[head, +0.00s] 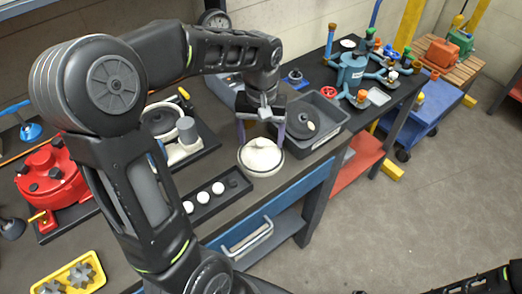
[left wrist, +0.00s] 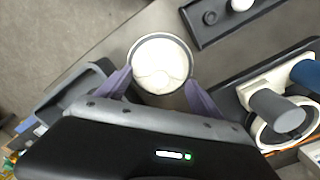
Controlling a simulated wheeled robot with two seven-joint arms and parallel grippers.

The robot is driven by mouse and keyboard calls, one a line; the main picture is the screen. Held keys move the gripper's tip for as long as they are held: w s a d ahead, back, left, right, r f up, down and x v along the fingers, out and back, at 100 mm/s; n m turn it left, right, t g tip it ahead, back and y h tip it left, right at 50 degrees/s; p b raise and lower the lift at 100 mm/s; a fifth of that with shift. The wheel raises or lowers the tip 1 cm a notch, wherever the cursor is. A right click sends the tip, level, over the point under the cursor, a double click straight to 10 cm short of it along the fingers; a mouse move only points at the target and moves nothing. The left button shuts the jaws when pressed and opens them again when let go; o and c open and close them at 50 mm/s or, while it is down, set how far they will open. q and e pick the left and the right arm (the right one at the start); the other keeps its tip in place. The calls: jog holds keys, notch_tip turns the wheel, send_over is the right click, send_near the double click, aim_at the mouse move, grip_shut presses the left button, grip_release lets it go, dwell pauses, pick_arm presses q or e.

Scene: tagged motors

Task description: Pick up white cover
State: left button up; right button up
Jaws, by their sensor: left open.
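The white cover (head: 261,157) is a round, pale lid with a small raised middle, set in a dark-rimmed round part near the front edge of the workbench. My left gripper (head: 261,143) is open above it, its two purple fingers pointing down. In the left wrist view the white cover (left wrist: 160,62) lies just ahead of the open left gripper (left wrist: 158,82), with one finger toward each side. I cannot tell whether the fingers touch it. My right gripper is not visible; only a dark piece of arm shows at the lower right.
A dark grey bin (head: 318,128) holding a black round part stands right beside the left gripper. A black tray (head: 217,192) with several white discs lies to the left in front. A red motor housing (head: 52,175) and a yellow tray (head: 70,276) are farther left.

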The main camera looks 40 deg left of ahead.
aim_at(261, 141)
pick_arm(q)
notch_tip(261, 141, down, 2)
jog(key=shift+f, duration=0.1)
jog(key=shift+c, duration=0.6)
jog(key=c, duration=1.3)
jog(key=shift+r, duration=0.2)
jog(key=shift+c, duration=1)
notch_tip(261, 141, up, 10)
jog(key=shift+f+b, duration=0.1)
jog(key=shift+b, duration=0.45)
grip_shut()
